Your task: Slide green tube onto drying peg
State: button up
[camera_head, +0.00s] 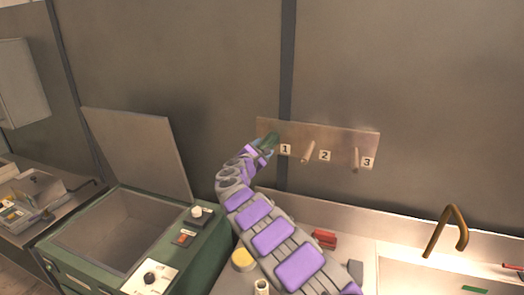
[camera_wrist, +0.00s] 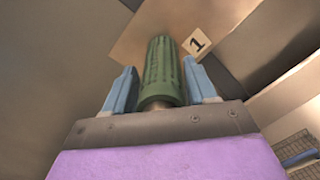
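The green ribbed tube (camera_wrist: 163,70) stands between the two blue fingers of my gripper (camera_wrist: 161,88) in the wrist view. The fingers lie close against its sides, and its far end points at the peg board. A brownish round end shows at the tube's near end. In the head view the tube (camera_head: 271,139) is at the left end of the peg board (camera_head: 340,137), beside label 1 (camera_head: 285,148). My gripper (camera_head: 262,148) and the tube cover the place left of that label. No peg shows there, so I cannot tell whether the tube is around one.
Bare pegs stick out by label 2 (camera_head: 307,151) and label 3 (camera_head: 355,159). An open-lidded green machine (camera_head: 70,262) stands at left. A red object (camera_head: 324,239) and a yellow-topped item (camera_head: 243,260) lie on the counter near my arm. A brass tap (camera_head: 446,230) is at right.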

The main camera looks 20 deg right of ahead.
jog(key=o, duration=0.4)
jog(key=v, duration=1.7)
jog(key=shift+a, duration=0.3)
